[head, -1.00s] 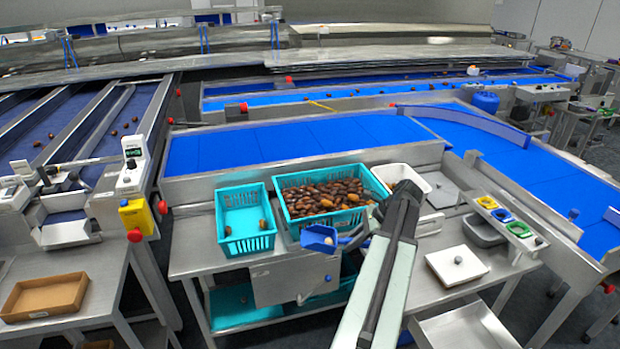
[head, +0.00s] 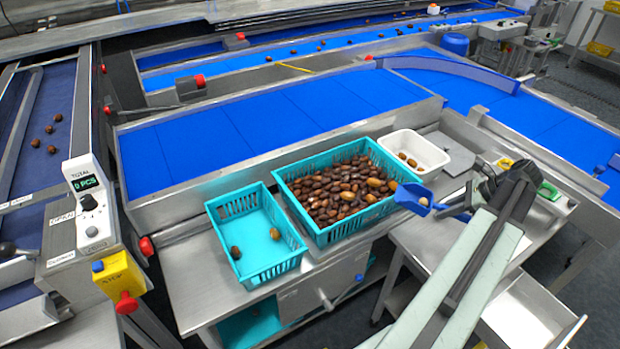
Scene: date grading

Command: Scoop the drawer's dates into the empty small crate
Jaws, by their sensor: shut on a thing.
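My gripper (head: 468,208) is at the right and is shut on a blue scoop (head: 408,192), seemingly by its handle. The scoop is just right of the large crate, and a small pale thing shows in or on it; I cannot tell what. The small turquoise crate (head: 262,266) stands left on the steel table with two dates (head: 275,233) in it. An open steel drawer (head: 548,318) sticks out at the lower right, partly hidden by my arm; I see no dates in its visible part.
The large turquoise crate (head: 300,222) is heaped with dates. A white tub (head: 432,150) with a few dates stands behind it. A blue conveyor (head: 250,130) runs behind the table. A yellow stop box (head: 122,275) is at the left. Bare steel lies left of the small crate.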

